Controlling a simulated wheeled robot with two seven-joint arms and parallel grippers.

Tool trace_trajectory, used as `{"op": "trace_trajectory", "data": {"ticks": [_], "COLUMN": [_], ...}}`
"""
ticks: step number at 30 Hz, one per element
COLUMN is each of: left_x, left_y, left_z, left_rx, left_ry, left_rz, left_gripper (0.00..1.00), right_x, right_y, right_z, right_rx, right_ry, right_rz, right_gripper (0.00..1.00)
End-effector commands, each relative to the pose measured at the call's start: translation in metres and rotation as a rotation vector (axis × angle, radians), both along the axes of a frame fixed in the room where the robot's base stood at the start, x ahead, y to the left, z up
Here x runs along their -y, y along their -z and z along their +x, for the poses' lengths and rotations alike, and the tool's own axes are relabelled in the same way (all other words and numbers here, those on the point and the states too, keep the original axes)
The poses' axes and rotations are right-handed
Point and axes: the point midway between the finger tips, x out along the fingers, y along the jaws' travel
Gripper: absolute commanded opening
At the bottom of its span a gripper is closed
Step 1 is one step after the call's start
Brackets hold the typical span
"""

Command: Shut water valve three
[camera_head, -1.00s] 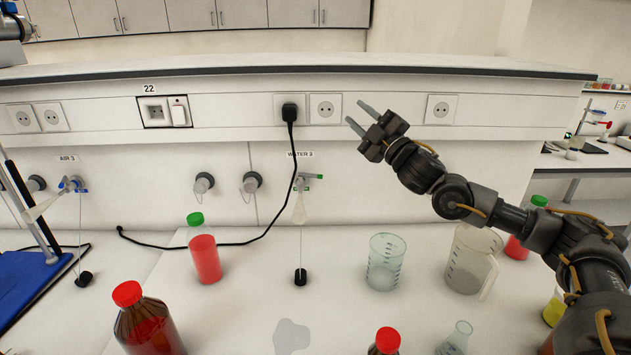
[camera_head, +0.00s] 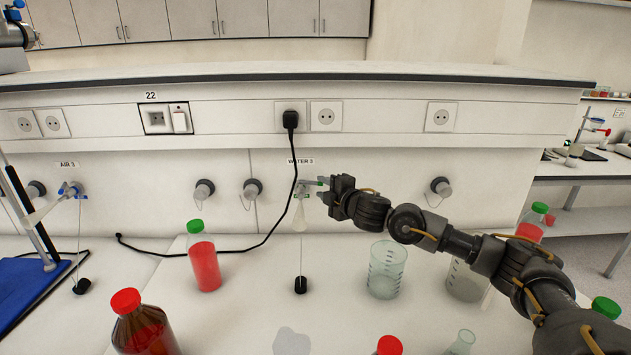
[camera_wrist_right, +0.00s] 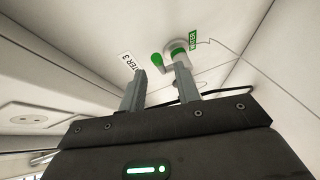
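Water valve three (camera_head: 302,187) is a small grey wall tap with green parts, under the label "WATER 3" (camera_head: 300,161). A pale nozzle hangs below it. My right gripper (camera_head: 312,190) is at the valve's right side, its fingers pointing left. In the right wrist view the gripper (camera_wrist_right: 160,82) is open, with a gap between its two grey fingers. The valve's green handle (camera_wrist_right: 157,60) shows just beyond that gap; I cannot tell whether a finger touches it. My left gripper is not in view.
A red bottle with a green cap (camera_head: 204,262) stands left of the valve. A beaker (camera_head: 387,270) and a jug (camera_head: 466,282) stand below my right arm. A black cable (camera_head: 266,238) hangs left of the valve. The blue air valve (camera_head: 72,189) is farther left.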

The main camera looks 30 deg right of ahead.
Motion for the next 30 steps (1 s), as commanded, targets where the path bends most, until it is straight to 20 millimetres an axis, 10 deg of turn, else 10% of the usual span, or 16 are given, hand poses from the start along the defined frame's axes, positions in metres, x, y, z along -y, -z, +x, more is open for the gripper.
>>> {"op": "trace_trajectory", "data": {"ticks": [9,21,30], "left_x": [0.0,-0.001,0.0], "left_y": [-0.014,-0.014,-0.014], "left_z": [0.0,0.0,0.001], "left_rx": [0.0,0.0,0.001], "left_ry": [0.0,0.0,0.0], "left_rz": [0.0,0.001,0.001], "left_gripper": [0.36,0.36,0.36], "right_x": [-0.004,-0.005,-0.004], "right_y": [0.004,0.006,0.007], "right_z": [0.043,0.05,0.049], "right_rx": [0.001,0.001,0.001], "right_ry": [0.0,-0.002,-0.001], "right_rz": [0.001,0.0,0.0], "right_gripper": [0.32,0.32,0.0]}}
